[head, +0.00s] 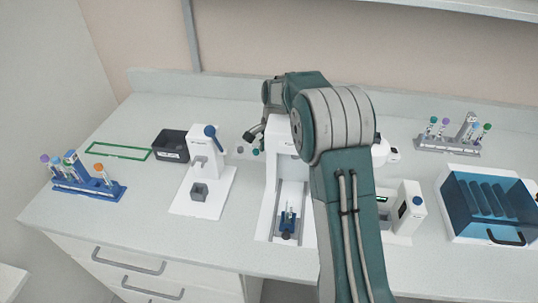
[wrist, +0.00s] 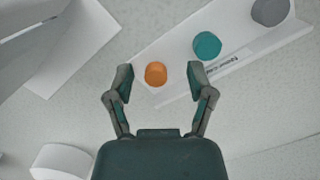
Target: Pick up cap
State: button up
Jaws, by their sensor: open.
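An orange cap (wrist: 156,73) sits at the near end of a white labelled strip (wrist: 240,62) in the wrist view. A teal cap (wrist: 207,45) and a grey cap (wrist: 270,12) sit further along the same strip. My gripper (wrist: 161,72) is open and empty, with one finger on each side of the orange cap in the picture. The fingers appear apart from the cap; their height above it is hard to tell. In the head view, my gripper (head: 252,138) is behind the white machine, near small caps (head: 256,151), partly hidden by the machine and my arm.
A white press with a blue knob (head: 205,160) stands left of my gripper, and a tall white machine (head: 272,180) stands in front. A black bin (head: 170,146) and a blue tube rack (head: 88,188) are further left. A blue box (head: 490,205) is right.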

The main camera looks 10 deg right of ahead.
jog(key=shift+d+f, duration=0.15)
jog(key=shift+d, duration=0.35)
jog(key=shift+c, duration=1.6)
jog(key=shift+a, duration=0.45)
jog(key=c, duration=0.4)
jog(key=shift+c, duration=0.2)
jog(key=shift+d, duration=0.2)
